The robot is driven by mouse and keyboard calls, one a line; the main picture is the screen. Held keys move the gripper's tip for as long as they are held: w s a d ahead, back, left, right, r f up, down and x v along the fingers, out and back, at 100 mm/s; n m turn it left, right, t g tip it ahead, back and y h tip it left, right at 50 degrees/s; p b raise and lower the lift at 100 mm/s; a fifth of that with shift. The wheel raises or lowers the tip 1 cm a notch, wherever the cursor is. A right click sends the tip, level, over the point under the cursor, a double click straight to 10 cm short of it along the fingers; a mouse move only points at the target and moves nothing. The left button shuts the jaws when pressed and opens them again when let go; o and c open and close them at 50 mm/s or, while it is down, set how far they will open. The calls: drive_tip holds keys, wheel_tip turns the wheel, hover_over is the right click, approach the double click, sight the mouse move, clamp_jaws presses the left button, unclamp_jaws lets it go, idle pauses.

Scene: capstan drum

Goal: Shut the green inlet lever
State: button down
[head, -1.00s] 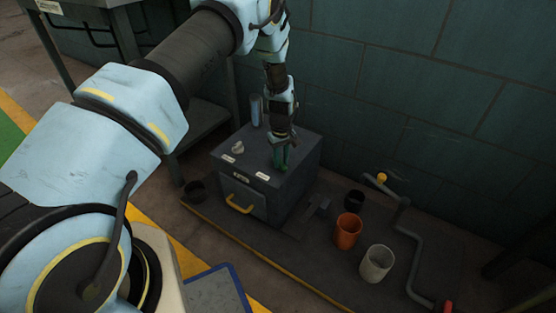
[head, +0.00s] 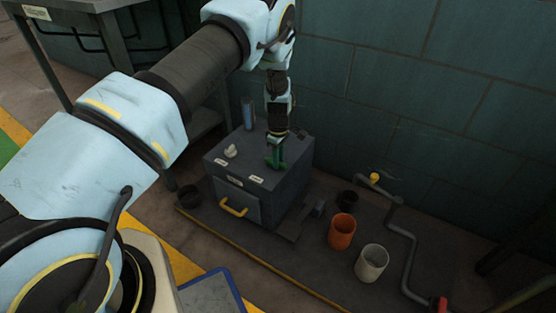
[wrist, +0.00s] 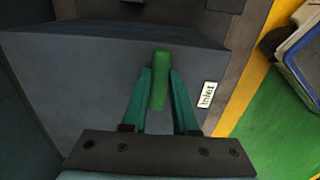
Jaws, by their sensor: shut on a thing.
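The green inlet lever (wrist: 160,80) stands on the top of a dark grey box (head: 238,193), and the wrist view shows it as a green bar. My gripper (wrist: 161,72) has its two teal fingers on either side of the lever and is shut on it. An "Inlet" label (wrist: 208,94) lies on the box top to the right of the lever in the wrist view. In the head view my gripper (head: 275,161) points down at the right part of the box top. There the fingers and lever blend together in green, so the lever's exact angle is unclear.
A pale knob (head: 231,151) and a blue cylinder (head: 248,115) are on or behind the box. A yellow handle (head: 234,211) is on its front.

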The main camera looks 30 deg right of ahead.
idle(0.3)
drive_tip(key=c, duration=0.7)
unclamp_jaws()
wheel_tip(320, 180, up, 11)
drive_tip(key=shift+f+p, duration=0.1)
drive_tip(key=shift+p, duration=0.75)
